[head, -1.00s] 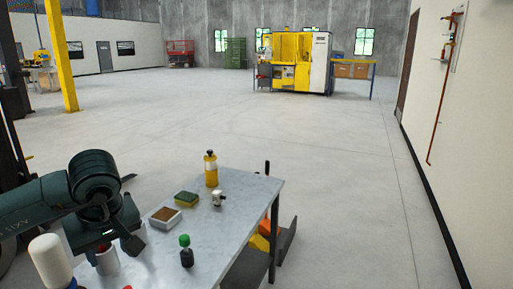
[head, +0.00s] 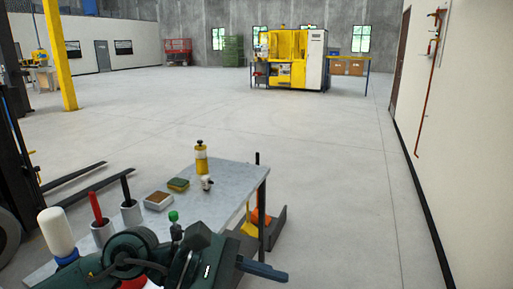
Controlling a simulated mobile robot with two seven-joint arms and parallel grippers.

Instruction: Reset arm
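My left arm lies low across the bottom of the head view, over the near part of the table. My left gripper (head: 262,269) points right at the bottom, past the table's right edge. A dark finger shows there, but the gap between the fingers cannot be made out. I see nothing held in it. My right gripper is out of view. A copper tube (head: 424,110) is fixed upright on the right wall, with fittings near its top.
The table (head: 235,180) holds a yellow bottle (head: 201,160), a white fitting (head: 206,183), a sponge (head: 178,185), a small box (head: 158,200), a green-capped bottle (head: 175,226) partly behind my arm, cups with handles (head: 130,214) and a white bottle (head: 57,232).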

